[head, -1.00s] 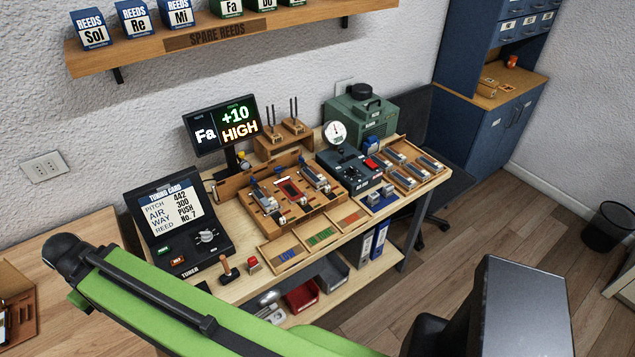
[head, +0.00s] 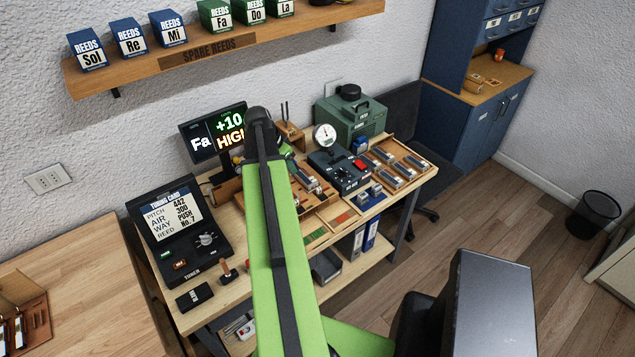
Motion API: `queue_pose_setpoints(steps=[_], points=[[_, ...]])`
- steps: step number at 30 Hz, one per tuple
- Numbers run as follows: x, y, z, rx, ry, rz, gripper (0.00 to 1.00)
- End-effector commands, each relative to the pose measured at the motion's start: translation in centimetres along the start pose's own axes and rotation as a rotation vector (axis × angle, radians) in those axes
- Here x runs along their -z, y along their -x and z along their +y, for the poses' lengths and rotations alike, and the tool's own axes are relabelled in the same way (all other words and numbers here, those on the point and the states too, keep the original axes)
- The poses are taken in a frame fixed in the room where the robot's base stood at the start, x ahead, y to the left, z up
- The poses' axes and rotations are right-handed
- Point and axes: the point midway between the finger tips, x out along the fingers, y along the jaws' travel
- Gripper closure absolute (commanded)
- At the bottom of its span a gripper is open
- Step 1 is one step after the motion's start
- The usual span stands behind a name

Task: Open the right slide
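The wooden fixture (head: 326,197) stands mid-bench, mostly covered by my green arm. A small metal piece at its right side (head: 307,182), which looks like the right slide, shows just right of my arm. It is too small to tell whether it is open or shut.
A display (head: 213,140) reads Fa +10 HIGH. The tuner (head: 180,232) stands at left. A dark device with a gauge (head: 338,168), a green box (head: 350,117) and a reed tray (head: 403,165) stand at right. The reed shelf (head: 215,42) hangs above.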

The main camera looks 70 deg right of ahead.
Motion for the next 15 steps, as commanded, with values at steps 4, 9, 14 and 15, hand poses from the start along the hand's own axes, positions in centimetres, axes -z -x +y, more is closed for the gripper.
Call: queue_pose_setpoints(steps=[4, 9, 14, 15], points=[[3.9, -0.8, 2.2, -0.024, -0.118, 0.021, 0.78], [4.0, -1.1, 2.4, -0.025, -0.127, 0.023, 0.78], [3.9, -2.5, 2.4, -0.025, -0.127, 0.022, 0.78], [3.9, -3.1, 2.4, -0.025, -0.127, 0.022, 0.78]])
